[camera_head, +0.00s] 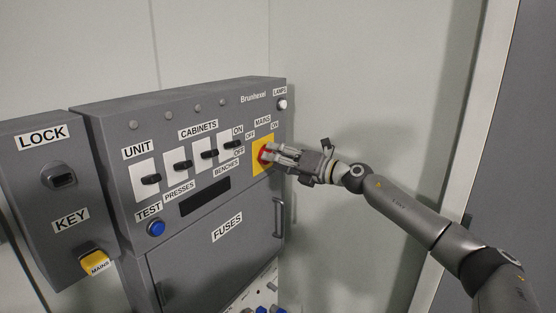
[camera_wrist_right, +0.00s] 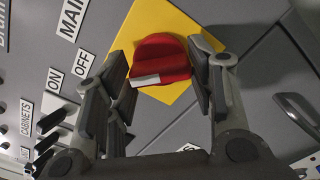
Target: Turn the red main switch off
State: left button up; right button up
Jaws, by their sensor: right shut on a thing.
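The red main switch (camera_head: 263,156) is a rotary knob on a yellow plate (camera_head: 257,168), at the right end of the grey panel. MAINS, OFF and ON labels sit above it. In the right wrist view the red knob (camera_wrist_right: 160,58) shows a white mark on its near edge and lies between the two fingers. My right gripper (camera_head: 272,153) is shut on the knob; its fingers (camera_wrist_right: 155,85) are on either side. In the head view the fingers hide part of the knob. My left gripper is not in view.
Left of the switch are several black switches on white plates, such as the unit switch (camera_head: 150,180), and a blue test button (camera_head: 156,228). A fuses door (camera_head: 227,238) with a handle (camera_head: 278,218) is below. A lock-and-key box (camera_head: 62,180) stands at the left.

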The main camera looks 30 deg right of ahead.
jog(key=shift+f, duration=0.2)
jog(key=o, duration=1)
jog(key=shift+r, duration=0.1)
jog(key=shift+s, duration=0.15)
jog(key=shift+v, duration=5.85)
jog(key=shift+d, duration=0.1)
